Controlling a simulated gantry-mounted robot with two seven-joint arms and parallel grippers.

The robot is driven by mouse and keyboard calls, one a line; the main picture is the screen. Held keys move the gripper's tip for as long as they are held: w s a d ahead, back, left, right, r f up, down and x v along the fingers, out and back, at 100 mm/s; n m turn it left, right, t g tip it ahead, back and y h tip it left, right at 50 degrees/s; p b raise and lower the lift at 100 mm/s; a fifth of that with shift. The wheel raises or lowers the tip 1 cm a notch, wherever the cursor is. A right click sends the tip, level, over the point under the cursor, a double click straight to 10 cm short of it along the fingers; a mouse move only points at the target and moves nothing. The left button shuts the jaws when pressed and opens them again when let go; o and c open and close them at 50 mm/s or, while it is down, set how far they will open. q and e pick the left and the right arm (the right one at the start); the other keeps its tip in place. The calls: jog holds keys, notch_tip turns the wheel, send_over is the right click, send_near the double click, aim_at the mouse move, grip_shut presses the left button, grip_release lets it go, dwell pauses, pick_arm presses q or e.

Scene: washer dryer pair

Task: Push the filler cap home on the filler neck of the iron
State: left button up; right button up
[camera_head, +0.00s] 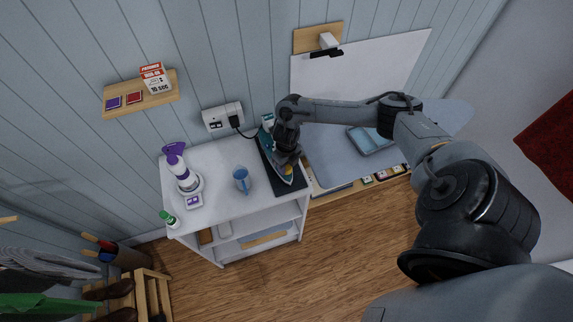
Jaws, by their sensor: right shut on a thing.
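The iron (268,144) is teal with a pale soleplate and lies on a dark mat (293,187) at the right end of the white cabinet top. My right gripper (288,168) comes down over the front half of the iron and covers much of it. It is shut on a small yellow piece at its fingertips, which I take to be the filler cap (288,170). The filler neck is hidden under the gripper, so I cannot tell whether the cap touches it. My left gripper is not in view.
A blue jug (241,178) stands left of the mat. A dark cord runs from the wall socket (223,116) toward the iron. An ironing board (335,160) lies right of the cabinet.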

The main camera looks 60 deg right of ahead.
jog(key=shift+f, duration=0.15)
dwell(0.3)
jog(key=shift+f, duration=0.1)
dwell(0.4)
jog(key=o, duration=1.1)
jog(key=shift+r+b, duration=0.3)
jog(key=shift+r, duration=0.3)
notch_tip(320, 180, up, 10)
jog(key=shift+f+p, duration=0.15)
jog(key=shift+p, duration=0.15)
